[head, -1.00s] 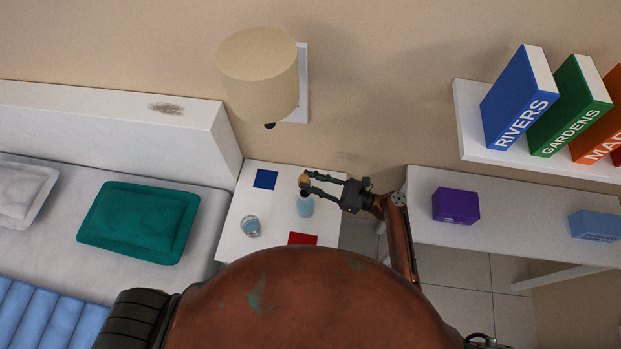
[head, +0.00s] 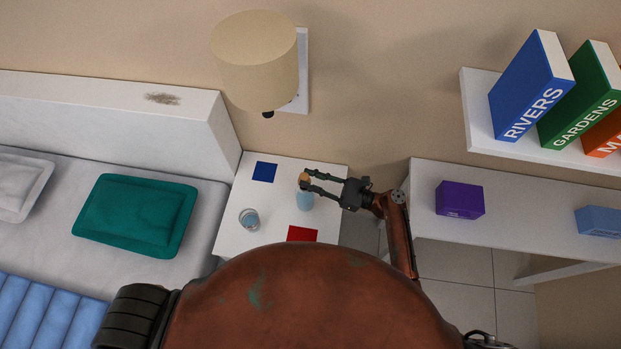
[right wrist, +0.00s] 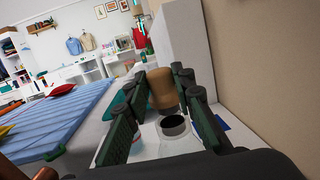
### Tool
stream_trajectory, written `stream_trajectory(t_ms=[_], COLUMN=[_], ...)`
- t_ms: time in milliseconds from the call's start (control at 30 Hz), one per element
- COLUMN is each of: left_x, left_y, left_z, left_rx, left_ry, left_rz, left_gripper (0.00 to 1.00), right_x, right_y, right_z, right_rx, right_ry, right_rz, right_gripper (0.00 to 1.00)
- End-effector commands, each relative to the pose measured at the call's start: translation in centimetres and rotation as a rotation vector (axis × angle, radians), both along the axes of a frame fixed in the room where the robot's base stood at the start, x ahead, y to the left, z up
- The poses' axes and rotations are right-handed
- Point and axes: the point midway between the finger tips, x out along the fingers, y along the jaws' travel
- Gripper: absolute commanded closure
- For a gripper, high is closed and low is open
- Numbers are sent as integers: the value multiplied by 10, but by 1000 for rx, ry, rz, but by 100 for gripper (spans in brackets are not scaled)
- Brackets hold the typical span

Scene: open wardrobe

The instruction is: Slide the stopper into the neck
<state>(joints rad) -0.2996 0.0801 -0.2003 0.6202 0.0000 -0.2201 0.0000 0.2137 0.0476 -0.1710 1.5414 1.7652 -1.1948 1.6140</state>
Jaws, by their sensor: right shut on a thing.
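My right gripper (head: 309,181) is shut on a tan cork stopper (head: 303,178). In the right wrist view the stopper (right wrist: 161,88) is upright between the two fingers. The light blue bottle (head: 305,202) stands on the white bedside table, partly under the gripper in the head view. In the right wrist view its dark, open neck (right wrist: 174,125) shows just below the stopper and slightly to the right. The stopper is outside the neck; the exact gap is hard to tell. My left gripper is not in view.
The white bedside table (head: 238,232) also holds a glass of water (head: 249,219), a blue square (head: 264,172) and a red square (head: 302,234). A lamp (head: 254,60) hangs on the wall behind. The bed with a green pillow (head: 135,215) is at left.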

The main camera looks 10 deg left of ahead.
Motion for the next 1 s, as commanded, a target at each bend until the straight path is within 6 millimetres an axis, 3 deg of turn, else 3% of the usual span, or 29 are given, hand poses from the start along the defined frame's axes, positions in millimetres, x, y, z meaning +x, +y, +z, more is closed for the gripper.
stream_trajectory(t_ms=[1000], left_x=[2], left_y=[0], left_z=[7], left_rx=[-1], left_ry=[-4], left_rz=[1], left_gripper=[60], right_x=[0], right_y=[-1], right_z=[0], right_rx=[0], right_ry=[0], right_rz=[0], right_gripper=[93])
